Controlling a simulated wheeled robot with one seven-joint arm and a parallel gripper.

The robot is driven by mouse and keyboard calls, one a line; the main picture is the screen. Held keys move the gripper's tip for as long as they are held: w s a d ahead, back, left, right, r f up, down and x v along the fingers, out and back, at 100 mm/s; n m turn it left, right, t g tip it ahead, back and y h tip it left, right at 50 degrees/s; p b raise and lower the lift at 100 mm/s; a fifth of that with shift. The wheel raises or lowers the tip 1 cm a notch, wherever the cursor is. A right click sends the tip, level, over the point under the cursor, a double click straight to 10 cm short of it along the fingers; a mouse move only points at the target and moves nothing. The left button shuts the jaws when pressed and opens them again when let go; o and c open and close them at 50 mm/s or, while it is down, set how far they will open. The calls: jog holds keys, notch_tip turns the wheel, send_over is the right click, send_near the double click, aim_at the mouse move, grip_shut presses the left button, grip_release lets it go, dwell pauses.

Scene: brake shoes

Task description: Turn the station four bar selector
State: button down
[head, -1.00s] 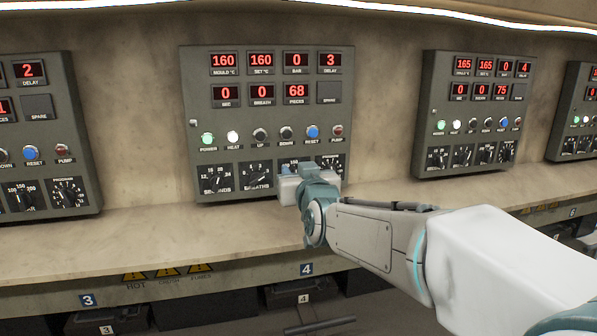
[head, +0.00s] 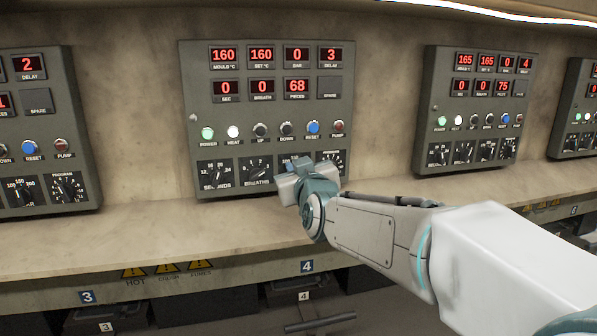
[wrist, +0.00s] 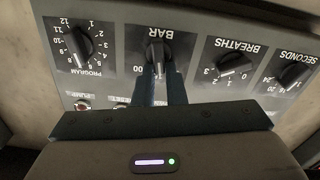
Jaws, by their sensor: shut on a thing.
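In the head view my gripper (head: 292,166) hides the BAR knob. The BAR display (head: 297,54) reads 0.
The SECONDS knob (head: 215,175), BREATHS knob (head: 255,171) and PROGRAM knob (wrist: 78,45) sit close by in the same row. Lit buttons run above them. A bare ledge (head: 150,232) lies below the panel. Similar panels stand left and right.

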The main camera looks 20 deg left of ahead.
jog(key=n, duration=0.5)
jog(key=shift+s+a+f, duration=0.2)
jog(key=shift+a, duration=0.1)
jog(key=shift+n, duration=0.4)
jog(key=c, duration=1.5)
grip_release()
jog(key=b+v, duration=0.2)
jog(key=v, duration=1.1)
jog(key=shift+s+d+b, duration=0.1)
jog(key=shift+s+b, duration=0.25)
jog(key=shift+s, duration=0.05)
